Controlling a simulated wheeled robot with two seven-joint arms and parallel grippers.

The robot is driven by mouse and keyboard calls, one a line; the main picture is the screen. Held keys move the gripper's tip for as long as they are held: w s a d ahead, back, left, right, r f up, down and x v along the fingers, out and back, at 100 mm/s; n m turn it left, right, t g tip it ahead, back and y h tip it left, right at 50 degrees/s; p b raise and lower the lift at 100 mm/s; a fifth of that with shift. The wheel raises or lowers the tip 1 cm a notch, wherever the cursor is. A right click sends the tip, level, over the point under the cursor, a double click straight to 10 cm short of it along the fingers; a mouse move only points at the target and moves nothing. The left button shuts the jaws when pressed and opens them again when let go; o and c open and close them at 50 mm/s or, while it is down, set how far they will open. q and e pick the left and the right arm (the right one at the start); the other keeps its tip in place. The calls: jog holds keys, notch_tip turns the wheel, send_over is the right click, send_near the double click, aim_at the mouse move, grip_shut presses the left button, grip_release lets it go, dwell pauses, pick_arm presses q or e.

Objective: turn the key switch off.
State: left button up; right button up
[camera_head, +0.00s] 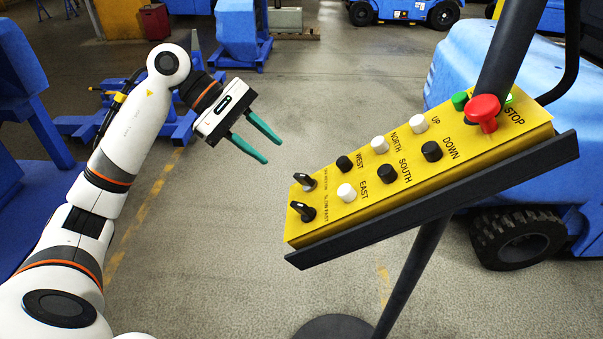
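A yellow control box (408,180) sits tilted on a dark stand at the right. Two black rotary switches, an upper one (304,181) and a lower one (302,211), are at its left end. The small print beside them is too small to read, so I cannot tell which is the key switch. My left gripper (266,149), with two green fingers, is in the air up and left of the switches. Its fingers are apart, with nothing between them, and touch nothing. My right gripper is not in view.
The box also carries several white and black buttons, a red STOP knob (484,113) and a green button (460,100). A dark ledge (440,200) runs along its lower edge. A blue vehicle (455,65) stands behind it. The floor (230,240) left of the box is clear.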

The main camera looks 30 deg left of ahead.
aim_at(300, 175)
pick_arm(q)
jog(key=p+x, duration=0.2)
jog(key=x, duration=0.7)
jog(key=shift+d+f, duration=0.15)
jog(key=shift+d, duration=0.1)
jog(key=shift+c, duration=0.4)
jog(key=c, duration=0.6)
jog(key=shift+o, duration=0.2)
